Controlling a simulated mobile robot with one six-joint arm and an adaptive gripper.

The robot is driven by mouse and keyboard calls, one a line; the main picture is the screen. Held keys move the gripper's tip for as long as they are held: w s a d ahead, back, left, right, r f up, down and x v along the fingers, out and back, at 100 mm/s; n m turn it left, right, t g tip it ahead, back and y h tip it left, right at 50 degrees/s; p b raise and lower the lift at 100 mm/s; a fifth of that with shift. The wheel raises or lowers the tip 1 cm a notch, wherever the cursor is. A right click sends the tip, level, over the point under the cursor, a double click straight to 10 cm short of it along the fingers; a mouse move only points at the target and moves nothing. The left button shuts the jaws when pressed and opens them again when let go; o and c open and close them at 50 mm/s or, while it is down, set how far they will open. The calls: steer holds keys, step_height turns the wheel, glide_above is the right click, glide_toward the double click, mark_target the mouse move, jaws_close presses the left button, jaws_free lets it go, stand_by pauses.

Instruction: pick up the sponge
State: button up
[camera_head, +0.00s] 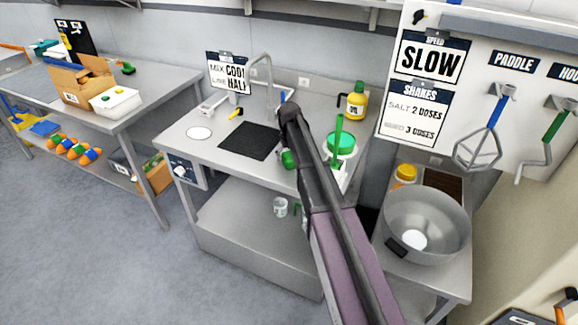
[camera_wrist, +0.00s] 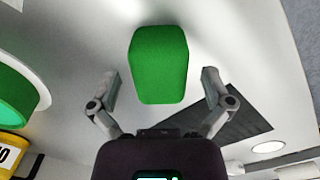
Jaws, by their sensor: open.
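The green sponge (camera_wrist: 158,60) is a rounded block on the pale metal counter. In the wrist view it lies between and beyond the fingertips of my gripper (camera_wrist: 161,80). The fingers are open and spread wider than the sponge, with a gap on each side; I see no contact. In the head view a small green piece, which looks like the sponge (camera_head: 288,159), shows beside my arm on the sink counter. My arm hides part of it, and my fingers cannot be made out there.
A dark square (camera_head: 250,141) lies left of the sponge on the counter (camera_head: 205,147). A green-topped round container (camera_head: 341,146) and a yellow bottle (camera_head: 357,101) stand to the right. A faucet (camera_head: 262,70) rises behind. A large metal bowl (camera_head: 425,222) is further right.

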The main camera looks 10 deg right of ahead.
steer(key=shift+f+b, duration=0.45)
steer(key=shift+f, duration=0.35)
steer(key=c, duration=1.3)
steer(key=shift+r, duration=0.2)
step_height(320, 180, up, 4)
steer(key=p, duration=0.4)
steer(key=shift+f, duration=0.15)
steer(key=s, duration=1)
steer(key=s+r+p, duration=0.1)
steer(key=s, duration=0.5)
steer(key=o, duration=0.6)
steer(key=c, duration=0.3)
